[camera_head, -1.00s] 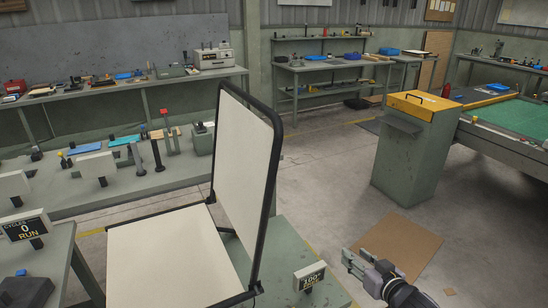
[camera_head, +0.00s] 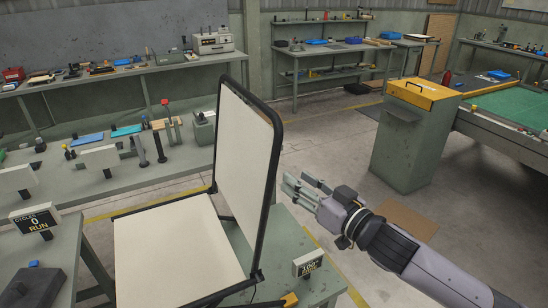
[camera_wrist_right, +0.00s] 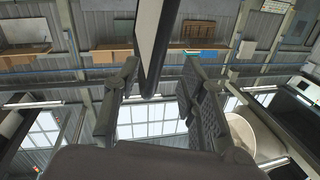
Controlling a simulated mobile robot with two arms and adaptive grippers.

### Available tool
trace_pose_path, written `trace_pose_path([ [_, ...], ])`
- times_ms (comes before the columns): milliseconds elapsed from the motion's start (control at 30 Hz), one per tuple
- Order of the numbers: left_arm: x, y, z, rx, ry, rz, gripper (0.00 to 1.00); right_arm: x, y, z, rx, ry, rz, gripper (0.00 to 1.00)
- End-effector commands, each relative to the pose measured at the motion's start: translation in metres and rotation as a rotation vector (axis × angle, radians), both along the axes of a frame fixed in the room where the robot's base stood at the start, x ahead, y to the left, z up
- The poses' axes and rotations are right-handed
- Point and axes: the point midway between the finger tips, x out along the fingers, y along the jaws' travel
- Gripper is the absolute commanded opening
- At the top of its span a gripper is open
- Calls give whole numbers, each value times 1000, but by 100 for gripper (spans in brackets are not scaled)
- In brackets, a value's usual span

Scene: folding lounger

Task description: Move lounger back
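The folding lounger has a cream seat panel (camera_head: 175,255) lying flat and a cream back panel (camera_head: 243,160) in a black frame, standing nearly upright at its right. My right gripper (camera_head: 300,184) is open and empty, just right of the back's outer edge. In the right wrist view the back (camera_wrist_right: 155,40) shows edge-on, as a dark and pale strip ahead of the gap between the open fingers (camera_wrist_right: 160,75). I cannot tell whether it touches them. My left gripper is not in view.
A green stand (camera_head: 300,245) carries the lounger, with a "100" sign (camera_head: 308,263) and an orange-tipped part (camera_head: 290,298) near its front. A "CYCLES 0 RUN" sign (camera_head: 35,220) stands left. A green cabinet (camera_head: 410,140) is behind my right arm. Open floor lies between.

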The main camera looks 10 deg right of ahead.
Motion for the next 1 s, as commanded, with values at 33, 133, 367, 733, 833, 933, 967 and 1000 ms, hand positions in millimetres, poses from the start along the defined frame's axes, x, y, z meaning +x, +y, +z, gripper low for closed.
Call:
trace_pose_path([
  [33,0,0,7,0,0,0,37,11,7,6,2,-3,1,38],
  [133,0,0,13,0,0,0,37,30,17,5,1,-2,1,38],
  [367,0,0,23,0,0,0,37,66,38,3,1,-1,1,38],
  [733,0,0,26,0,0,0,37,84,48,0,-1,0,0,38],
  [833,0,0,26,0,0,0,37,83,48,-1,-1,-1,1,38],
  [933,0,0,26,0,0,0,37,83,48,0,-1,0,0,35],
  [967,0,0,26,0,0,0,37,83,48,0,-1,0,0,33],
  [1000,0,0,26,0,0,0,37,83,48,0,-1,0,0,31],
])
